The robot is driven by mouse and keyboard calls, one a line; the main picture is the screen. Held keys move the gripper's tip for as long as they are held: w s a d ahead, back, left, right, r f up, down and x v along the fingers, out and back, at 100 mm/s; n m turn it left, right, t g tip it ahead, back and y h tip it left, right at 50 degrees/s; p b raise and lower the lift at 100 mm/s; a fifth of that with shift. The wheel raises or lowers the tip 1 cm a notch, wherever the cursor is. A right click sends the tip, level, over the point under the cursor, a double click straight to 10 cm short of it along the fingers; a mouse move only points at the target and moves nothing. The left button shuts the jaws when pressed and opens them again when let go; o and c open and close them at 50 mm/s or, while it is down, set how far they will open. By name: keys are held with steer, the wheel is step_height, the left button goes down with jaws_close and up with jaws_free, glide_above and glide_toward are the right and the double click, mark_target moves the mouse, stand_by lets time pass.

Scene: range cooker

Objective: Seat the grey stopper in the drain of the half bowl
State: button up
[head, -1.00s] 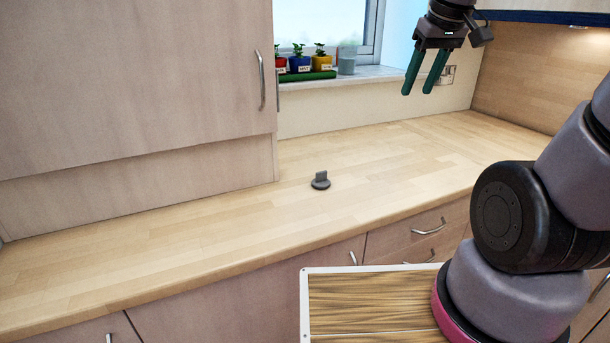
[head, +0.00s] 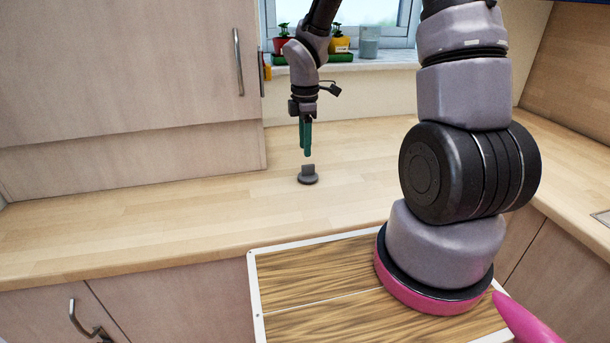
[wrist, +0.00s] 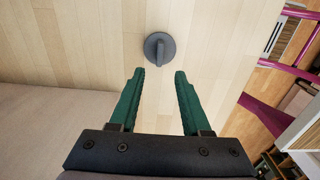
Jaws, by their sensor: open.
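The grey stopper (head: 308,176) stands on the wooden worktop, a round disc with an upright grip tab on top. My gripper (head: 307,152) is above it, pointing down, with its green fingers a little clear of the tab. In the wrist view the stopper (wrist: 160,47) lies just beyond the fingertips, near the middle line between them. My gripper (wrist: 158,72) is open there, with nothing between its fingers. The half bowl and its drain are not in view.
The worktop (head: 140,215) around the stopper is clear. A tall cupboard (head: 120,70) stands at the left. Plant pots (head: 340,44) and a grey cup (head: 368,42) are on the windowsill behind. A metal edge (head: 602,217) shows on the worktop at far right.

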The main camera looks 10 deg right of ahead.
mark_target(308, 165)
steer(key=f, duration=0.5)
steer(key=d+f, duration=0.1)
steer(key=f, duration=0.1)
steer(key=shift+f, duration=0.35)
steer(key=shift+c, duration=0.3)
jaws_close()
